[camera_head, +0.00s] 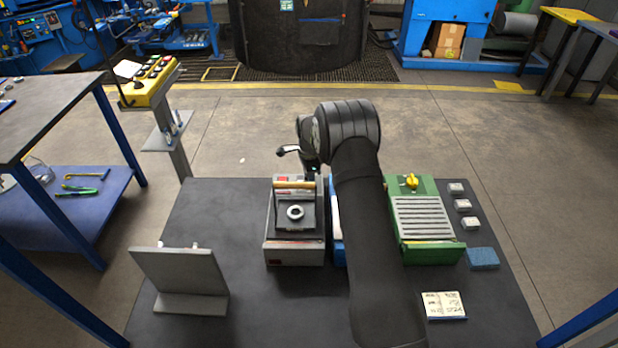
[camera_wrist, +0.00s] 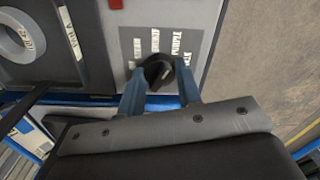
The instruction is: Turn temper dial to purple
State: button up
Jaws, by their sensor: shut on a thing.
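The temper dial (camera_wrist: 157,68) is a small black round knob on a pale grey panel, at the upper middle of the wrist view. Several white labels (camera_wrist: 155,40) fan out around it; their print is too blurred to read surely. My gripper (camera_wrist: 160,77) has its two blue fingers on either side of the dial, shut on it. I cannot tell which label the dial points to. In the head view the grey furnace unit (camera_head: 269,245) stands at the bench's middle, and my arm hides the dial and fingertips.
A pale ring (camera_head: 295,212) lies on the furnace unit's dark top. A green slotted box (camera_head: 430,250) with a yellow knob (camera_head: 411,181) stands to the right. A grey angled plate (camera_head: 180,275) stands at the front left. A small card (camera_head: 444,305) lies at the front right.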

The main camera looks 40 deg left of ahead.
dwell(0.4)
jog(key=o, duration=1)
jog(key=shift+c, duration=0.2)
notch_tip(320, 180, up, 18)
jog(key=shift+f, duration=0.25)
jog(key=shift+f, duration=0.1)
notch_tip(320, 180, down, 17)
jog(key=shift+f, duration=0.15)
dwell(0.4)
